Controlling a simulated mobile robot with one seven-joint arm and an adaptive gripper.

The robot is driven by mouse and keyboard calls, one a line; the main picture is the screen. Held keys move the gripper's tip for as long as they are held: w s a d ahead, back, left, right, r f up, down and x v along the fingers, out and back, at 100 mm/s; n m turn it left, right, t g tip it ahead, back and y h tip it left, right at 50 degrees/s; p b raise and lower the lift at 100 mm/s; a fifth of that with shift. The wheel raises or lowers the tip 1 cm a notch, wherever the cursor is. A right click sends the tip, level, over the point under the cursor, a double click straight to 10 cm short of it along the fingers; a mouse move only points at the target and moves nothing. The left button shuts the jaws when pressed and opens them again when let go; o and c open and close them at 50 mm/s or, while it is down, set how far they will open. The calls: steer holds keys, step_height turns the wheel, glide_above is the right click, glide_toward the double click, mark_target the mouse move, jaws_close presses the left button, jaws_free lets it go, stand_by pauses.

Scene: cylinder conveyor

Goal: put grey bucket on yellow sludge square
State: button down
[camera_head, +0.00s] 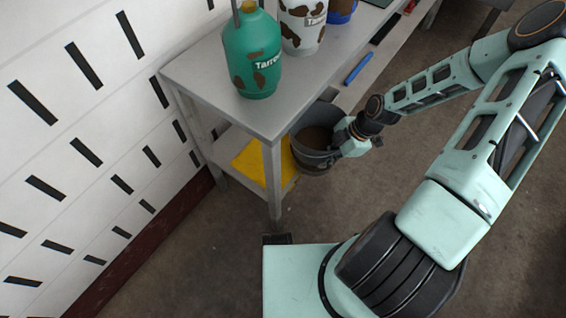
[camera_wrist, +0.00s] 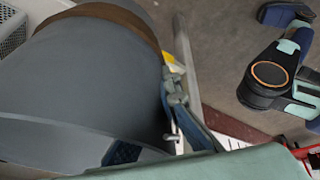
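The grey bucket (camera_head: 318,160) is upright in the head view, with brown contents inside. The yellow sludge square (camera_head: 255,163) lies on the lower shelf, left of the bucket, partly hidden by a table leg.
A grey metal table (camera_head: 215,75) stands over the lower shelf (camera_head: 228,148). Its front leg (camera_head: 272,185) is near the bucket. A green gas bottle (camera_head: 254,60) and a white-brown bottle (camera_head: 303,25) stand on top.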

steer(key=a+f+b, duration=0.3)
steer(key=a, duration=0.9)
steer(key=shift+w+f, duration=0.2)
steer(key=shift+w, duration=0.25)
steer(key=shift+f, duration=0.1)
steer(key=shift+f+b, duration=0.15)
steer(key=shift+b, duration=0.25)
steer(key=c, duration=2.2)
jaws_free()
steer(key=shift+o, duration=0.2)
steer(key=p+v, duration=0.3)
steer(key=v, duration=0.4)
steer(key=shift+r, duration=0.45)
steer(key=shift+d, duration=0.1)
